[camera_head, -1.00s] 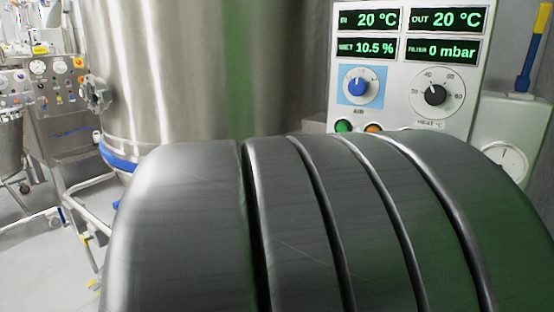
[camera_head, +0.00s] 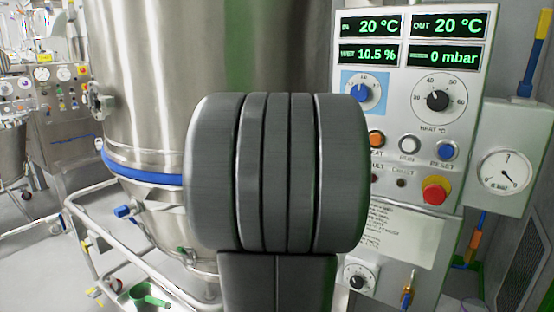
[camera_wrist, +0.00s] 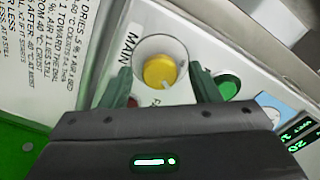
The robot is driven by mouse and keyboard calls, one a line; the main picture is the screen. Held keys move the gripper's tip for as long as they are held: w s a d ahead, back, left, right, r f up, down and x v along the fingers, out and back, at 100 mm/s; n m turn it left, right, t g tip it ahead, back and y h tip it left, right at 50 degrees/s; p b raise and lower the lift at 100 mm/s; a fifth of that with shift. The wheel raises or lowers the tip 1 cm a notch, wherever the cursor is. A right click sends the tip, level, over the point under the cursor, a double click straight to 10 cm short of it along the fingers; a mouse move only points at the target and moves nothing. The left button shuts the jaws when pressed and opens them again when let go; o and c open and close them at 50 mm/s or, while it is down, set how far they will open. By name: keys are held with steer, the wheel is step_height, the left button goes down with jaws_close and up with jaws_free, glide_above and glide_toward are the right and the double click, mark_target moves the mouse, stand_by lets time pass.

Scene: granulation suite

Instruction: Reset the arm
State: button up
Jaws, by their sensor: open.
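My gripper (camera_wrist: 160,86) shows in the wrist view with its two dark green fingers apart and nothing held. Between and just beyond the fingertips is a yellow knob (camera_wrist: 159,71) on a pale round plate marked MAIN. I cannot tell whether the fingers touch it. In the head view my dark grey ribbed arm fills the middle and hides my gripper. Behind it stands a control panel (camera_head: 408,85) with lit green displays reading 20 °C, 20 °C, 10.5 % and 0 mbar.
The panel also carries a blue dial (camera_head: 362,93), a black heat dial (camera_head: 437,100) and a red mushroom button (camera_head: 436,190). A round gauge (camera_head: 506,171) is at right. A steel vessel (camera_head: 145,75) stands at left on a tubular frame. A green button (camera_wrist: 229,87) is beside my right finger.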

steer(key=p+v, duration=0.1)
steer(key=v, duration=1.3)
steer(key=x, duration=1.4)
steer(key=shift+s+a+n+p, duration=0.5)
steer(key=shift+s+n+p, duration=0.3)
steer(key=shift+n, duration=1.2)
steer(key=shift+s+a+n+p, duration=0.55)
steer(key=shift+s+n+p, duration=0.3)
steer(key=shift+n, duration=1.15)
steer(key=shift+s+a+n+p, duration=0.6)
steer(key=shift+n+p, duration=0.35)
steer(key=shift+n, duration=1.05)
steer(key=shift+s+d, duration=0.1)
steer(key=shift+d, duration=0.05)
